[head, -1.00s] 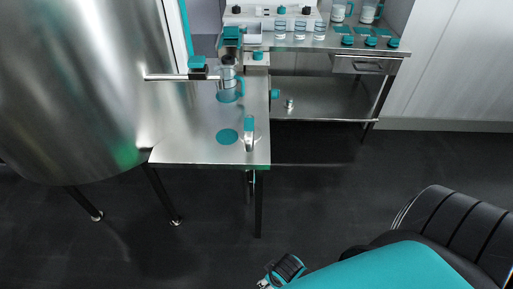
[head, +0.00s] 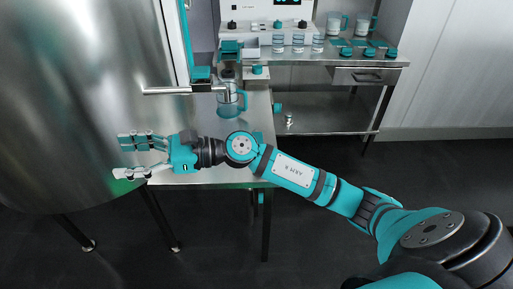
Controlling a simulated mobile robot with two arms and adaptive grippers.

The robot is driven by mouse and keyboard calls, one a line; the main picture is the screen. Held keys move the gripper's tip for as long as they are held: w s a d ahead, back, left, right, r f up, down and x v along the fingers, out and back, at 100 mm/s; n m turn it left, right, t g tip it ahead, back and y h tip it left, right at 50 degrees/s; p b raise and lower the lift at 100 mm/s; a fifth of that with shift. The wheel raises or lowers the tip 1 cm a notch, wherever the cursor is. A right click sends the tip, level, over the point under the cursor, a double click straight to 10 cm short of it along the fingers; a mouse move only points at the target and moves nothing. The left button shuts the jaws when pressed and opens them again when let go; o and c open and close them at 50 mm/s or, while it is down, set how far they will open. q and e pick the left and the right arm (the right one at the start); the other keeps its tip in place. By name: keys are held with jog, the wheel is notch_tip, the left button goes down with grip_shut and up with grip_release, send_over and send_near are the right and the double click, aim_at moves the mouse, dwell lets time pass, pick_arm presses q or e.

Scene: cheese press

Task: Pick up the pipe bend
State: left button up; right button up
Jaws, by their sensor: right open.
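The pipe bend, a small curved metal piece with a teal end, stood near the table's right front edge in the earlier frame. Now my right arm crosses that spot and hides most or all of it. My right gripper (head: 130,157) is open and empty, its fingers spread and pointing left. It is in front of the big steel vat, at the left end of the table, well left of where the bend was. My left gripper is not in view.
The steel vat (head: 75,95) fills the left side, with a tap pipe (head: 168,91) over the steel table (head: 203,128). Glasses and teal-capped items stand on the back bench (head: 350,61). The floor at right is open.

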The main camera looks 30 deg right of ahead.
notch_tip(320, 180, down, 3)
jog(key=d+n+g+h, duration=0.2)
jog(key=n+g+h, duration=0.1)
jog(key=n, duration=0.4)
jog(key=n+h, duration=0.8)
jog(key=h, duration=0.9)
send_near(259, 130)
jog(key=b+x, duration=0.2)
jog(key=x, duration=0.7)
jog(key=shift+d, duration=0.1)
jog(key=shift+a+b+x, duration=0.15)
jog(key=shift+b+x, duration=0.1)
jog(key=shift+x, duration=1.2)
jog(key=shift+a+b+x, duration=0.15)
jog(key=shift+b+x, duration=0.1)
jog(key=shift+x, duration=1.15)
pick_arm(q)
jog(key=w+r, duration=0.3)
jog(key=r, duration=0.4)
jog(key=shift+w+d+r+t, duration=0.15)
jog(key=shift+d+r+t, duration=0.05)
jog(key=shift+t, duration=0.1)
pick_arm(e)
jog(key=shift+w, duration=0.15)
jog(key=shift+c, duration=0.4)
grip_shut()
